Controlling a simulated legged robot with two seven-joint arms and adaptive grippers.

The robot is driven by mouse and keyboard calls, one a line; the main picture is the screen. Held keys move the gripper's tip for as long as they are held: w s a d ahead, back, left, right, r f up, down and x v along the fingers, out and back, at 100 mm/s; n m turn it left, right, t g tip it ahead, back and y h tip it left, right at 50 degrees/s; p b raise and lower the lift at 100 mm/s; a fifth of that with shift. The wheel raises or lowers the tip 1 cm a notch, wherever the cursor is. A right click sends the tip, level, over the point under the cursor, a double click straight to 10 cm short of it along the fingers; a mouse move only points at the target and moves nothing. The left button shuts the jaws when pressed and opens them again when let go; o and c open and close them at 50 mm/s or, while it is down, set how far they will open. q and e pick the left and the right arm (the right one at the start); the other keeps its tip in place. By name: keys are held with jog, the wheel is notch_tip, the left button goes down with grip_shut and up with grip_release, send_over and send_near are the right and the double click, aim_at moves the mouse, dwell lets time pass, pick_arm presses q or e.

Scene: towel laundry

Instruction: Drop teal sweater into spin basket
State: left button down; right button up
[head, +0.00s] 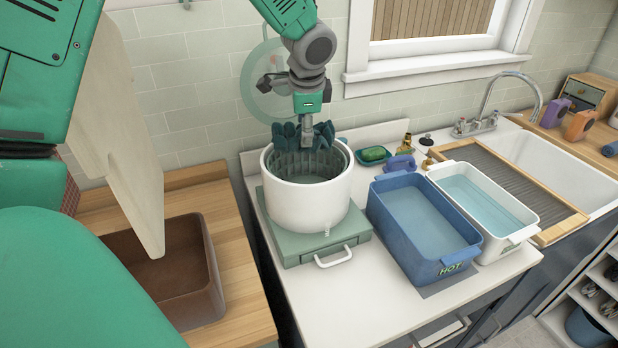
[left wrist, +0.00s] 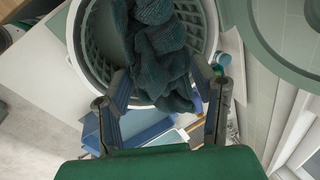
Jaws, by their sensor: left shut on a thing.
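The teal sweater (head: 325,132) is a dark, bunched knit at the mouth of the spin basket (head: 306,208), a white round tub with a slatted inner basket. My left gripper (head: 307,134) points down over the basket and is shut on the sweater, which partly hides its fingertips. In the left wrist view the sweater (left wrist: 160,45) lies between the fingers of the left gripper (left wrist: 165,80) and hangs over the basket (left wrist: 92,45). My right gripper is not in view.
A blue tub marked HOT (head: 415,232) and a white tub (head: 478,197), both with water, stand right of the basket. A soap dish (head: 373,156) is behind. A brown bin (head: 190,265) and an upright pale panel (head: 125,140) are at left. The front counter is clear.

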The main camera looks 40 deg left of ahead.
aim_at(301, 148)
pick_arm(q)
jog(key=shift+w+a, duration=0.1)
jog(key=shift+w, duration=0.05)
jog(key=shift+a+f, duration=0.3)
jog(key=shift+a, duration=0.05)
jog(key=f, duration=0.1)
jog(key=a+f, duration=0.1)
jog(key=shift+a+f, duration=0.25)
jog(key=shift+f, duration=0.1)
jog(key=f+b, duration=0.2)
jog(key=f, duration=0.1)
jog(key=shift+d+b, duration=0.35)
jog(key=shift+d, duration=0.4)
jog(key=shift+r, duration=0.15)
jog(key=c, duration=0.7)
grip_release()
jog(key=shift+o, duration=0.7)
jog(key=shift+a, duration=0.2)
jog(key=shift+a+f, duration=0.25)
jog(key=shift+a, duration=0.1)
jog(key=v, duration=1.1)
jog(key=shift+d, duration=0.1)
jog(key=shift+r, duration=0.3)
jog(key=shift+s+a, duration=0.2)
jog(key=shift+a, duration=0.05)
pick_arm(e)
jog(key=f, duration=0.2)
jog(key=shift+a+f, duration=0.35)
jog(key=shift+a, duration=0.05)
